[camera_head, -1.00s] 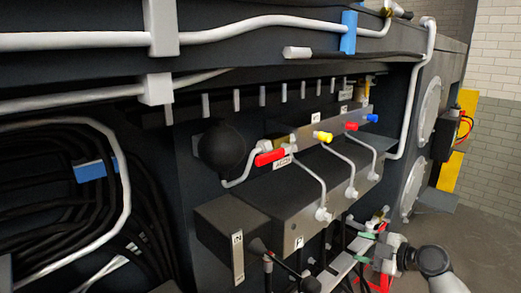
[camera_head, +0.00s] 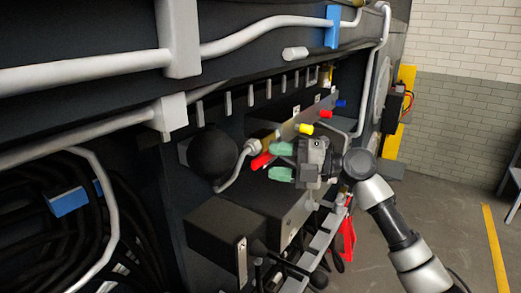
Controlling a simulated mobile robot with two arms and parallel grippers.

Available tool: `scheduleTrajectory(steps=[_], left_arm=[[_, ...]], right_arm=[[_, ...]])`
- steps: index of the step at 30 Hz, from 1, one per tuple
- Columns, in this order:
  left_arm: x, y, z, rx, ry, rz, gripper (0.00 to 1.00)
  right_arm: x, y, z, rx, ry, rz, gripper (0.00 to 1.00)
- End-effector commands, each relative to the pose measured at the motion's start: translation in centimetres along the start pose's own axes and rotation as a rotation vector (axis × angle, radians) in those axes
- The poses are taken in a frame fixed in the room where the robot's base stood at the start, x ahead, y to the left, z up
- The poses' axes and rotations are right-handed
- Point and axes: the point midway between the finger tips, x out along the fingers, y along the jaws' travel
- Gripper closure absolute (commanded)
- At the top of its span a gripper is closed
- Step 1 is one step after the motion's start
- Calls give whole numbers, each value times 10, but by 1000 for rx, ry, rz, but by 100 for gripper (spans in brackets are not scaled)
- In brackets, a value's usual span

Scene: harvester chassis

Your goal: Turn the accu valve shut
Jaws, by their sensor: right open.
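The accu valve's red handle (camera_head: 260,161) shows beside the round black accumulator (camera_head: 213,156), on a grey pipe. In the earlier frame a label reading "ACCU" sits beside it; the gripper and arm now cover that area. My right gripper (camera_head: 276,161) comes in from the right with its two green fingertips apart, one higher and one lower. The tips are just right of the red handle's visible end. I cannot tell whether they touch it or how much of the handle lies between them. My left gripper is not in view.
Yellow (camera_head: 306,129), red (camera_head: 325,114) and blue (camera_head: 341,103) fittings stand behind my gripper. A dark block (camera_head: 220,232) juts out below the valve. Grey pipes run overhead. Open floor (camera_head: 440,225) lies at the right.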

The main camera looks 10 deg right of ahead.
Motion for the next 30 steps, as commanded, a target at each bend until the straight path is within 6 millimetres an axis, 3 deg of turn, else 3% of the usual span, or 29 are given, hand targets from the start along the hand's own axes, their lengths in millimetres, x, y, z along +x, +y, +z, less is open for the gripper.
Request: scheduleTrajectory(steps=[3,8,18,27,30], left_arm=[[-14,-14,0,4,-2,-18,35],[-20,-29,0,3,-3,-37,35],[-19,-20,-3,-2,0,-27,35],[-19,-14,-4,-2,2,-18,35],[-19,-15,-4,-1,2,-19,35]], right_arm=[[19,4,0,2,1,1,50],[33,2,0,1,-1,0,50],[37,0,0,0,-2,0,50],[36,0,0,1,-2,0,96],[36,-1,0,1,-2,-1,100]])
